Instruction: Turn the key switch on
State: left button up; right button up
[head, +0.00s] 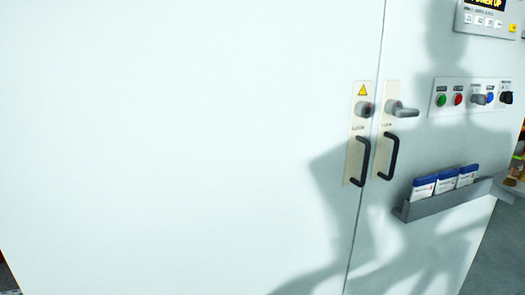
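A switch panel (468,111) is on the upper right of a white cabinet. From left to right it carries a green button (441,100), a red button (458,99), a grey protruding switch (478,99), a blue button (490,97) and a black protruding switch (506,98). The labels are too small to read, so I cannot tell for certain which one is the key switch or how it is turned. Neither of my grippers shows in the head view.
Two cabinet doors (180,150) have black pull handles (359,162) and lock plates; a grey lever (405,112) sticks out on the right plate. A grey rack (447,198) with blue-topped packs juts out below the panel. A display (487,17) is above. A shadow covers the right side.

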aim_at(479, 100)
jog(key=z, duration=1.25)
